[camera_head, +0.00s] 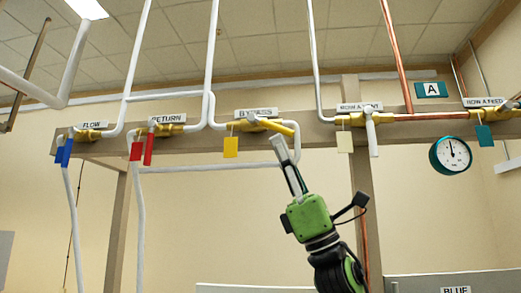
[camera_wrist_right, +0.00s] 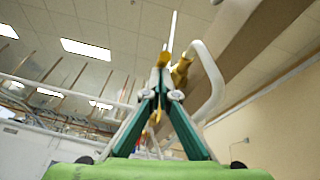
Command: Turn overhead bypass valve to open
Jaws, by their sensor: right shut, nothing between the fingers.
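The bypass valve (camera_head: 246,125) is a brass body on the overhead beam under a "BYPASS" label. Its yellow handle (camera_head: 278,127) points right, sloping slightly down, roughly along the beam. A yellow tag (camera_head: 231,147) hangs below the valve. My right gripper (camera_head: 279,141) reaches up from below, shut and empty, with its fingertips just under the handle. In the right wrist view the closed fingertips (camera_wrist_right: 164,72) are by yellow and brass valve parts (camera_wrist_right: 181,70). Whether they touch the handle I cannot tell. My left gripper is not in view.
The flow valve (camera_head: 88,134) with a blue handle and the return valve (camera_head: 169,129) with a red handle are to the left. A white-handled valve (camera_head: 356,119) and a round gauge (camera_head: 450,155) are to the right. White pipes pass close around the bypass valve.

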